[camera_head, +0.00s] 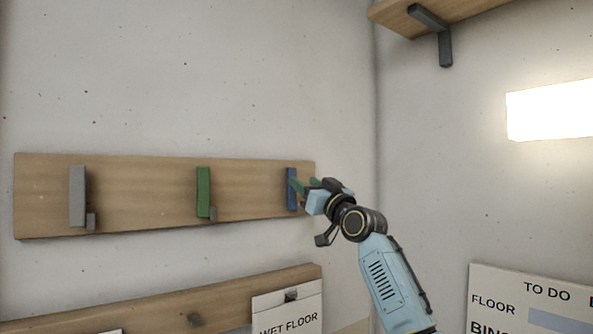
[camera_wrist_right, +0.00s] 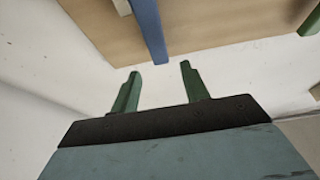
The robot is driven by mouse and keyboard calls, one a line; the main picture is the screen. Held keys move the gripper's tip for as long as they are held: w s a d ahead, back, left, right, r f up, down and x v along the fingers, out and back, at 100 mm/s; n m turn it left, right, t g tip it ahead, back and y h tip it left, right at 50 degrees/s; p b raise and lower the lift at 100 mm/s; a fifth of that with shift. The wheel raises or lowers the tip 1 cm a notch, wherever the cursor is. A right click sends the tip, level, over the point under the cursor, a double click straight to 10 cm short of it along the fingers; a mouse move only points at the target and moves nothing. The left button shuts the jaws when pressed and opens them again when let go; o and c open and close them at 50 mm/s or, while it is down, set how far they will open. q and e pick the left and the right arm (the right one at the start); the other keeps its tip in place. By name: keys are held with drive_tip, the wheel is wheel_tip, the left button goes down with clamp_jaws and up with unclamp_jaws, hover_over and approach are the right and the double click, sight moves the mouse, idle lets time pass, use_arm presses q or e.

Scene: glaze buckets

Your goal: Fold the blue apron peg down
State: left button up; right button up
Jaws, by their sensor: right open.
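The blue apron peg (camera_head: 291,189) stands upright against the right end of a wooden board (camera_head: 140,200) on the wall. In the right wrist view the blue peg (camera_wrist_right: 148,28) is at the top, beyond the fingertips. My right gripper (camera_head: 301,185) is at the peg's right side in the head view, and partly overlaps it. In the wrist view the gripper's green fingers (camera_wrist_right: 159,72) are open, with nothing between them. I cannot tell from the head view whether a finger touches the peg. My left gripper is not in view.
A green peg (camera_head: 203,192) and a grey peg (camera_head: 77,196) stand upright on the same board. A lower board (camera_head: 180,302) holds a "WET FLOOR" sign (camera_head: 288,314). A shelf bracket (camera_head: 440,35) and a bright lamp (camera_head: 550,110) are on the right wall.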

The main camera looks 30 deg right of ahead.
sight(293, 174)
drive_tip(key=shift+p+x, duration=0.85)
drive_tip(key=shift+x, duration=1.7)
drive_tip(key=shift+f, duration=0.1)
clamp_jaws()
